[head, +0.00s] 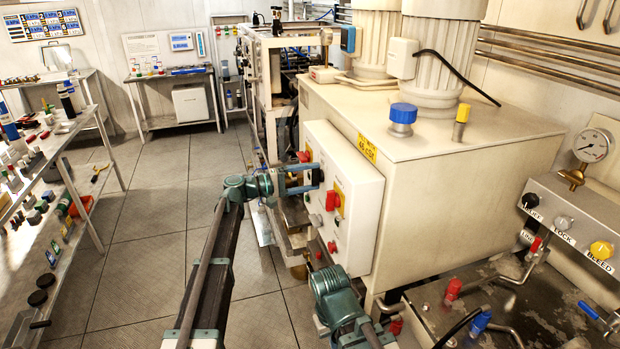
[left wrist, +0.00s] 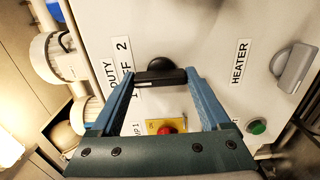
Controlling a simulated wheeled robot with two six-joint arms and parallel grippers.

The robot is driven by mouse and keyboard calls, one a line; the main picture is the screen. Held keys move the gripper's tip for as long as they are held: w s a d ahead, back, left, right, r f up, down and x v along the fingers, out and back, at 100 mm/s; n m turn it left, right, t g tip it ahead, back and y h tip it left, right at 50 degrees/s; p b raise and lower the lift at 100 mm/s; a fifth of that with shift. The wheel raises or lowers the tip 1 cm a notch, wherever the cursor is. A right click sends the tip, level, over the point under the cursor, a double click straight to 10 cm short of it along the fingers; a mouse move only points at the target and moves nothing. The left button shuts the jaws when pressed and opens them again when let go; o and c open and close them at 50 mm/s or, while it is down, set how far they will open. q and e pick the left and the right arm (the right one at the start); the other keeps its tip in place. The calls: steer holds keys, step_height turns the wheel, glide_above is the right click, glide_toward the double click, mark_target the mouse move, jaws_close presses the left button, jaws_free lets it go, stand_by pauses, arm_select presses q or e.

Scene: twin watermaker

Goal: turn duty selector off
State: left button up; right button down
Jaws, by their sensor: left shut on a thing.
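The duty selector is a black knob (left wrist: 160,70) on a white panel, beside the lettering "DUTY", a partly hidden "OFF" and "2". My left gripper (left wrist: 161,77) has its blue fingers on both ends of the knob's dark bar and is shut on it. In the head view my left gripper (head: 314,178) reaches the front of the white control box (head: 360,235) from the left. There the knob is largely hidden by the fingers, and I cannot tell which mark it points to.
A red button on a yellow plate (left wrist: 166,129) sits close below the fingers. A grey heater knob (left wrist: 296,69) and a green button (left wrist: 257,127) are to the right. In the head view a red-and-yellow switch (head: 338,199) is close by. The floor (head: 140,215) to the left is clear.

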arm_select(q)
steer(key=o, duration=1.2)
steer(key=shift+a, duration=0.15)
steer(key=v, duration=1.3)
steer(key=shift+s+a, duration=0.15)
steer(key=shift+a, duration=0.15)
